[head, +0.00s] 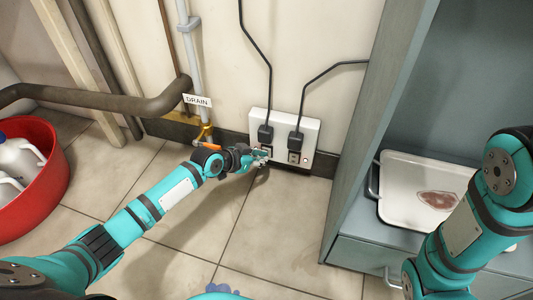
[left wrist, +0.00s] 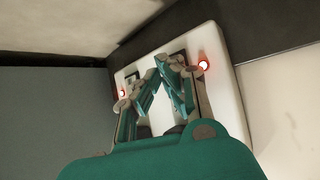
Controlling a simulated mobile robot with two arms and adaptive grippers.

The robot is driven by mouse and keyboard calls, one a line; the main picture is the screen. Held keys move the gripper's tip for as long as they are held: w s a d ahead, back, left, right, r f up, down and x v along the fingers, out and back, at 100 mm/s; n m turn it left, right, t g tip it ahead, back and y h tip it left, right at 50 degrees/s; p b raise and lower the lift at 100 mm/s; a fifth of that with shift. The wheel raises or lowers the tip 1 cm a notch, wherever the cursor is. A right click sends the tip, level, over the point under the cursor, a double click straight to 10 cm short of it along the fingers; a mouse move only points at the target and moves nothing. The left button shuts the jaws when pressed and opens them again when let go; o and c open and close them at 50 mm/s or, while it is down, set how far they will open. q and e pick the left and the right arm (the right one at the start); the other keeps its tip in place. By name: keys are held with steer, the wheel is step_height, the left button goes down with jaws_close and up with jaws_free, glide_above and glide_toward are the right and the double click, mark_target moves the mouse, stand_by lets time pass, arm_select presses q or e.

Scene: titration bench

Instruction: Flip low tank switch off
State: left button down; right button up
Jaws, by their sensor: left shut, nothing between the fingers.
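A white socket panel (head: 311,128) is fixed low on the wall, with two black plugs and their cords in its upper part. A small dark switch (head: 294,157) sits under the right plug; my gripper partly covers the one under the left plug. My left gripper (head: 262,155) is shut and empty, its tips at the lower left of the panel. In the left wrist view the closed fingers (left wrist: 166,68) reach the panel face (left wrist: 200,42) between two glowing red lights. I cannot tell whether the tips touch a switch. My right gripper is out of view.
A drain pipe (head: 110,102) with a DRAIN sign (head: 197,100) runs left of the panel. A red tub (head: 42,200) with white bottles stands at far left. A grey cabinet (head: 365,135) with a stained white tray (head: 400,200) stands close on the right. The tiled floor is open.

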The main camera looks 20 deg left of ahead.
arm_select(q)
steer(key=shift+w, duration=0.3)
stand_by(0.5)
steer(key=shift+s, duration=0.1)
steer(key=s+p, duration=0.5)
steer(key=s, duration=0.2)
steer(key=shift+p, duration=0.4)
steer(key=shift+a, duration=0.1)
stand_by(0.4)
